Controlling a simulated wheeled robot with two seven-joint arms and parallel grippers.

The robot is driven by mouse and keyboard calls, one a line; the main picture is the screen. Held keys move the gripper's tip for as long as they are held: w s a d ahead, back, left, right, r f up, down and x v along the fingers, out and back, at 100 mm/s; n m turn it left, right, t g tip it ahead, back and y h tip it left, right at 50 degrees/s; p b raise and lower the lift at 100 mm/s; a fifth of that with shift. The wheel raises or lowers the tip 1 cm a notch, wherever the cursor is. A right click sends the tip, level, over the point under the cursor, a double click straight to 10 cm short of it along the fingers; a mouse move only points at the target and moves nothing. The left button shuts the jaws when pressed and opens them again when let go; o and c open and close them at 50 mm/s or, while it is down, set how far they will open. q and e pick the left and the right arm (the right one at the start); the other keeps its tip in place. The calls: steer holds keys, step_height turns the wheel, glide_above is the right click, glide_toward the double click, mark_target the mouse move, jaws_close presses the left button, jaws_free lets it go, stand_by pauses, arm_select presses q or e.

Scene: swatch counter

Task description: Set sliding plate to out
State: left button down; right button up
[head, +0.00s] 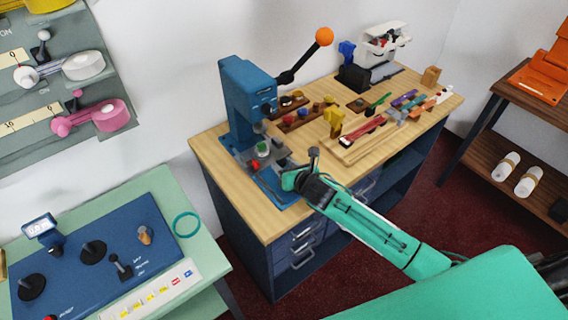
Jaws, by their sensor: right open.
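The blue press (237,95) stands at the front left of the wooden bench, with an orange-knobbed lever (323,37) raised to the right. A grey sliding plate (279,158) shows low at the press, above its blue base. A small green and white piece and a red piece are by it. My right gripper (288,177) is open, at the right front of the press base, close beside the plate. Its fingertips are small and partly hidden, and I cannot tell whether they touch anything. My left gripper is out of view.
Trays of coloured pieces (362,132) and a white bin (384,40) occupy the bench right of and behind the press. A green table with a blue control panel (95,255) stands at lower left. An orange item (545,75) lies on the right shelf.

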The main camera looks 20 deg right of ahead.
steer(key=shift+w+a+f, duration=0.15)
steer(key=shift+w+f, duration=0.05)
steer(key=shift+w, duration=0.3)
jaws_close()
steer(key=s+d+p, duration=0.1)
steer(key=s, duration=0.2)
steer(key=s+d+p, duration=0.1)
steer(key=s, duration=0.3)
steer(key=s+d+p, duration=0.1)
steer(key=s+d, duration=0.1)
steer(key=s, duration=0.2)
steer(key=shift+p, duration=0.35)
steer(key=shift+s+d, duration=0.1)
steer(key=shift+s, duration=0.15)
steer(key=shift+f, duration=0.1)
jaws_free()
steer(key=shift+s+d, duration=0.1)
